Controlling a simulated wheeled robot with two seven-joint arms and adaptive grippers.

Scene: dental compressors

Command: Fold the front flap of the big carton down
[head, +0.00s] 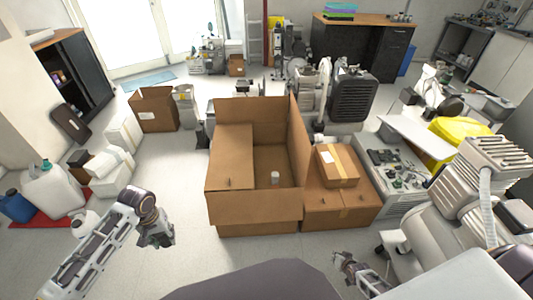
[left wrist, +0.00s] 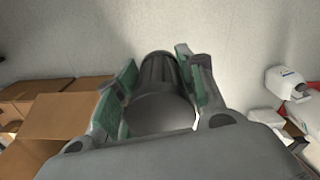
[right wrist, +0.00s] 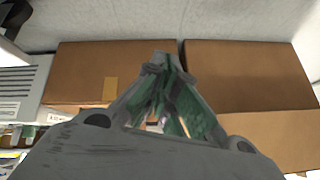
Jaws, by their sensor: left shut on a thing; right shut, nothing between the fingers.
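The big carton (head: 260,230) stands open in the middle of the head view. Its back flap (head: 245,110) and right flap (head: 298,130) stand up, and a left panel (head: 232,150) covers the left part of the opening. A front panel (head: 253,206), apparently the front flap, hangs outside and juts past the wall below. A small pale cylinder (head: 275,177) is inside. My left gripper (head: 160,236), left of the carton, is shut on a dark ribbed cylinder (left wrist: 158,70). My right gripper (head: 342,260) is shut and empty before the cartons; the big carton (right wrist: 250,75) is in the right wrist view.
A lower carton (head: 340,212) with a small taped box (head: 338,165) on top stands against the big carton's right. White containers (head: 108,165) and a jug (head: 52,188) stand at left. A grey machine (head: 465,200) crowds the right. Floor left of the carton is clear.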

